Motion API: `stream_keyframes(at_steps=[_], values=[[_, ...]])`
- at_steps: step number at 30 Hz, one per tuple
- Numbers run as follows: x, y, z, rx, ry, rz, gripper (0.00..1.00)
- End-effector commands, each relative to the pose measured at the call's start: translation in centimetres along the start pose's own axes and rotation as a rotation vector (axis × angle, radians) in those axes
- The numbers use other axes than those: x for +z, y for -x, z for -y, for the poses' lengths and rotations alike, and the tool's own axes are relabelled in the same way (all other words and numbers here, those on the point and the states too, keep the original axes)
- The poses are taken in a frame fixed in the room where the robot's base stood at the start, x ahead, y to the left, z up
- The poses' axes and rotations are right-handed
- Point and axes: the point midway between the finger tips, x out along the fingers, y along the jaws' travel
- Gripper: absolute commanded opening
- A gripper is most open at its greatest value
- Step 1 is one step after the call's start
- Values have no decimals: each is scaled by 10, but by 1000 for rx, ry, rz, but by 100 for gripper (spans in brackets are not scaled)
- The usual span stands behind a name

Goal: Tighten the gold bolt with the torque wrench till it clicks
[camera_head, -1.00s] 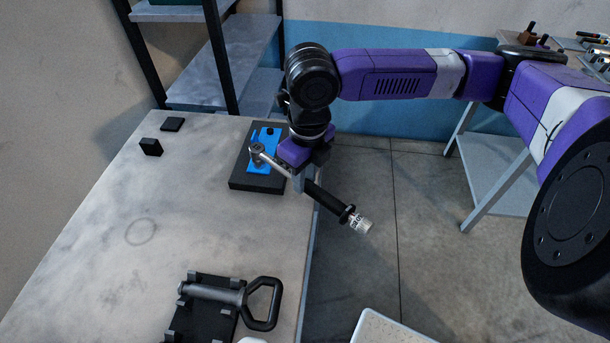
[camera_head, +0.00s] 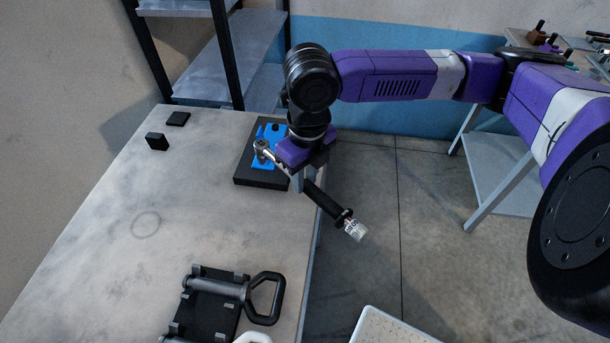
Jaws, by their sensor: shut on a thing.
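The torque wrench (camera_head: 328,202) has a ratchet head, a thin shaft and a black handle with a clear end. Its head (camera_head: 262,147) sits over a blue plate (camera_head: 266,163) on a black base (camera_head: 262,181). The handle slants down right past the table edge. My gripper (camera_head: 305,175) is shut on the wrench's shaft, between head and handle; its fingertips are partly hidden. The gold bolt is not visible; I cannot tell whether it is under the wrench head.
The grey table (camera_head: 110,240) has two small black blocks (camera_head: 157,141) at the far left. A black holder (camera_head: 205,312) with a grey-handled tool (camera_head: 215,287) is at the front. A shelf (camera_head: 212,60) stands behind, and a white perforated surface (camera_head: 385,330) is low at the front.

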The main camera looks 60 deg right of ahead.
Motion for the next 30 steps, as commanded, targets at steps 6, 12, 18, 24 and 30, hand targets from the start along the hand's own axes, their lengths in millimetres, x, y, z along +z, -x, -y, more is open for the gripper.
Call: stream_keyframes(at_steps=[6, 12, 18, 24, 30], values=[[1, 2, -6, -1, -37, 3, 0], [1, 2, -11, -3, -73, 3, 0], [1, 1, -12, -3, -85, 3, 0], [1, 1, -12, -3, -84, 3, 0], [2, 2, -16, -3, -104, 3, 0]])
